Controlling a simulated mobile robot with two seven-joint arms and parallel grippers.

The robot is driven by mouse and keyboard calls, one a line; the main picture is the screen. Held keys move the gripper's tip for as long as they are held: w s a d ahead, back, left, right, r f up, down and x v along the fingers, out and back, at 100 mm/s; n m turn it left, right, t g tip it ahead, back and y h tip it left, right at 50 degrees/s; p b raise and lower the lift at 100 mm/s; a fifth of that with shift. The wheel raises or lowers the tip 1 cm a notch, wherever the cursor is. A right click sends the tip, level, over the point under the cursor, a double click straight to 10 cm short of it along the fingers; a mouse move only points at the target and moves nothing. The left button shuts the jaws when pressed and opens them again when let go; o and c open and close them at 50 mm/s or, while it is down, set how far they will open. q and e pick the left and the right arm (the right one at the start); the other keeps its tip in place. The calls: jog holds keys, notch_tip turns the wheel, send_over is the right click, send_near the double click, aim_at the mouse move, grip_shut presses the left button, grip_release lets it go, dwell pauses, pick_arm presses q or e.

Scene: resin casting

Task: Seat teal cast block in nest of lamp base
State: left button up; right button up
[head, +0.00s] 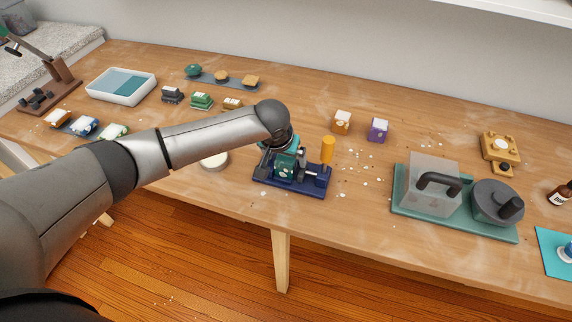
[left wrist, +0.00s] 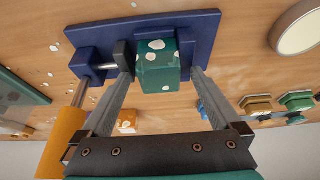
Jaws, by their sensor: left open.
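The teal cast block (left wrist: 157,72), flecked with white, sits in a navy vise (left wrist: 210,28) with a screw and an orange handle. The vise also shows in the head view (head: 305,189), with the block (head: 286,166) partly hidden by my arm. My left gripper (left wrist: 163,77) is open, with its fingers on either side of the block and a gap at the right finger. It comes down over the block in the head view (head: 284,146). I cannot tell for sure which thing is the lamp base; a wooden stand with a dark green lamp (head: 62,80) is at the far left.
An orange block (head: 342,122) and a purple block (head: 378,130) stand behind the vise. A clear box with a handle (head: 428,184) and a grey pot (head: 496,201) stand on a green board to the right. A yellow fixture (head: 501,148) is behind them. White chips litter the table.

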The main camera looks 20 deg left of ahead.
pick_arm(q)
grip_shut()
dwell(0.8)
